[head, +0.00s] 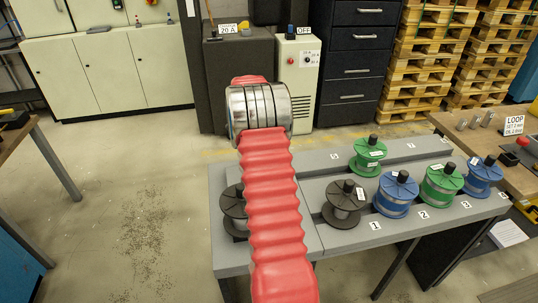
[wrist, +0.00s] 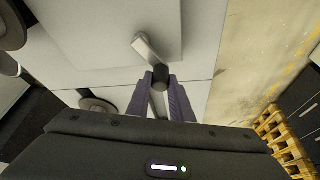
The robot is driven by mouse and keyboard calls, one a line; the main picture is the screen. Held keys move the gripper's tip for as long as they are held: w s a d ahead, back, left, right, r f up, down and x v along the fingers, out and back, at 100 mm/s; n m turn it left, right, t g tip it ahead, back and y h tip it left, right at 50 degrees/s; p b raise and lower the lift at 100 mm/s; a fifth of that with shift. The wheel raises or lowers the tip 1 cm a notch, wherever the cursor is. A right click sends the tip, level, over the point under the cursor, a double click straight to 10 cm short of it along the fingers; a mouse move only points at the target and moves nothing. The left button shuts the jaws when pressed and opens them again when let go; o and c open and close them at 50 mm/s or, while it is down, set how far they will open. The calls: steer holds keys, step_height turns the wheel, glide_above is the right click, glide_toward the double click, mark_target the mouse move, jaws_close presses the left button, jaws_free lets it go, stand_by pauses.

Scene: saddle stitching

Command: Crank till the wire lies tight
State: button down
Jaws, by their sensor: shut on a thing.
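In the wrist view, my gripper (wrist: 160,100) has its two purple fingers closed around a crank handle with a dark round end (wrist: 161,75). A pale crank arm (wrist: 147,46) shows just beyond the handle, over a light grey surface. In the head view my red-sleeved arm hides the gripper and the crank. A dark spool (head: 234,209) sits at the left end of the grey bench, partly behind my arm. I cannot make out the wire, so I cannot tell whether it is tight or slack.
The grey bench (head: 300,240) carries a black spool (head: 343,205), blue spools (head: 396,194) and green spools (head: 440,184) beside number labels. A LOOP sign (head: 514,124) stands on the wooden table at right. A pale cabinet (head: 297,75) stands behind. The floor at left is open.

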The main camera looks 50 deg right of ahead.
steer(key=shift+s+a+m+g+y, duration=0.2)
steer(key=shift+s+m+y, duration=0.25)
steer(key=shift+m, duration=0.65)
steer(key=shift+s+a+m+g+y, duration=0.15)
steer(key=shift+s+m+y, duration=0.3)
steer(key=shift+m, duration=0.65)
steer(key=shift+a, duration=0.1)
steer(key=c, duration=1.6)
jaws_free()
steer(key=shift+r, duration=0.1)
steer(key=v, duration=1.3)
steer(key=shift+w+r, duration=0.15)
steer(key=shift+r, duration=0.05)
